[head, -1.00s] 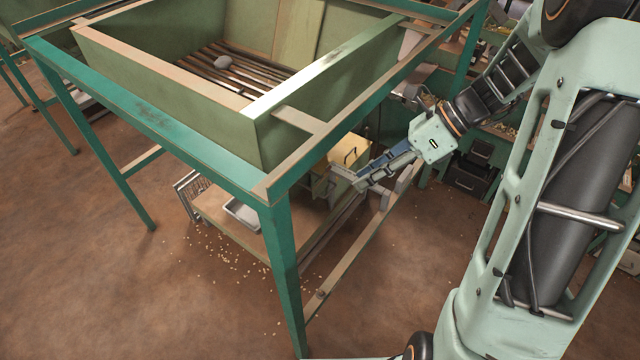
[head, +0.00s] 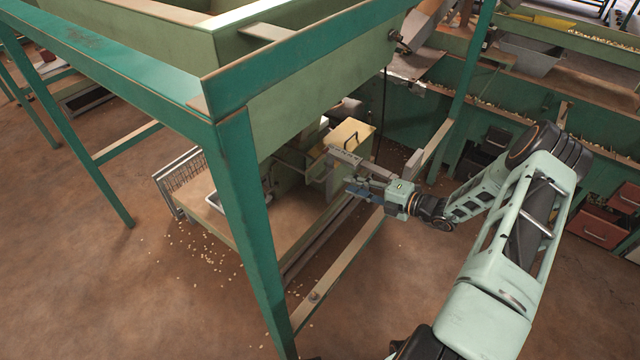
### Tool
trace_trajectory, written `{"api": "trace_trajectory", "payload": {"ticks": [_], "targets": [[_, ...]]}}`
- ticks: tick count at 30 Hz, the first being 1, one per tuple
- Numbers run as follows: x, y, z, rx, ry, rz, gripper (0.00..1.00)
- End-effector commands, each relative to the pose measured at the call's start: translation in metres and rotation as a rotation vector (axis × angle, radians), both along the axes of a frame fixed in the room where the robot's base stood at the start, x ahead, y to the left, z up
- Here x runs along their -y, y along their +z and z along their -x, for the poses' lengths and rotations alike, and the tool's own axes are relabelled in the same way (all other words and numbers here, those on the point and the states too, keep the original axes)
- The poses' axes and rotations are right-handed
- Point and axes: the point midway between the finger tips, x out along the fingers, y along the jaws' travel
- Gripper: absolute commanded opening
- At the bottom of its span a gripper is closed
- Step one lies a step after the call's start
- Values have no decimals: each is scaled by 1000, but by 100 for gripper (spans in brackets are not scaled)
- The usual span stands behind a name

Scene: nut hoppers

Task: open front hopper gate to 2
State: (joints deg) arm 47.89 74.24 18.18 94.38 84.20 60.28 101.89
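My gripper (head: 348,172) reaches in from the right under the hopper, close to the yellow box and the bar. Its fingers are small against grey parts, so I cannot tell whether they are open or touching anything.
The teal front leg (head: 250,230) stands between the camera and the area under the hopper. A low wooden rail (head: 345,265) runs along the right side. A wire rack (head: 181,180) is at the left. Spilled nuts lie on the brown floor. Benches with bins line the back right.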

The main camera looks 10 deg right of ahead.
Motion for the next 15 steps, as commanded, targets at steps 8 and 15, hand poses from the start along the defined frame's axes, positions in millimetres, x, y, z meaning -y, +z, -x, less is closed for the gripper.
{"api": "trace_trajectory", "payload": {"ticks": [8, 15], "targets": [[-10, -14, -15, -15, -27, -26, 24], [-42, -24, -47, -13, -24, -24, 24]]}}
